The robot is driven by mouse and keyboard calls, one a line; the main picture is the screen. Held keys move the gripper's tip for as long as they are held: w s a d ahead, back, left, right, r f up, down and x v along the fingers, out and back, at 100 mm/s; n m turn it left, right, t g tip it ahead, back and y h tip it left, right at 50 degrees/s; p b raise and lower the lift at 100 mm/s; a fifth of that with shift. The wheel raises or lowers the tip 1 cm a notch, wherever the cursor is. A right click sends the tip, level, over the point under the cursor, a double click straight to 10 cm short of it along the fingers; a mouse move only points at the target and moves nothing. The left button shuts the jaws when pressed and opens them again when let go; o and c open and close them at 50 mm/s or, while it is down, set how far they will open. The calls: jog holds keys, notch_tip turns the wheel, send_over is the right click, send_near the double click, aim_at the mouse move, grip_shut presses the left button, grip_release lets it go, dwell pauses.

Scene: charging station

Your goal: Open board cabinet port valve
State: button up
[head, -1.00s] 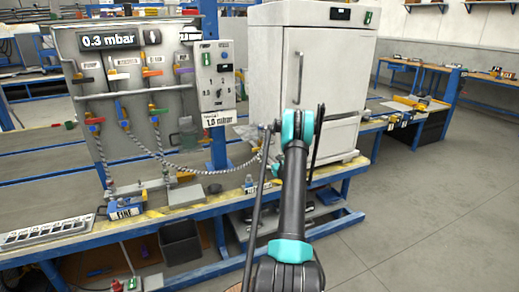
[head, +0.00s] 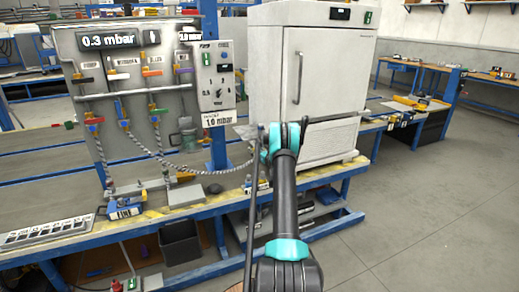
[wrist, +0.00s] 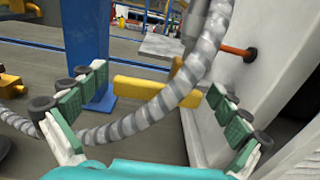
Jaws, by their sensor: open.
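The white cabinet (head: 338,90) stands on the blue bench in the head view; its side wall (wrist: 262,75) fills the right of the wrist view. In the wrist view a yellow lever (wrist: 140,88) lies crosswise behind a grey ribbed hose (wrist: 150,112); I take it for the port valve handle. An orange rod with a black knob (wrist: 250,54) is beside the cabinet wall. My gripper (wrist: 157,88) is open, its green-padded fingers to either side of the hose and lever, with no clear contact. In the head view my arm hides the gripper and the port.
A board panel (head: 65,60) with several coloured valves and gauges stands left of the cabinet. The hose (head: 200,170) sags from it towards the cabinet. The blue bench (head: 230,185) has small items along its front edge. Open floor (head: 420,210) lies to the right.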

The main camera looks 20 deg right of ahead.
jog(key=c, duration=1.6)
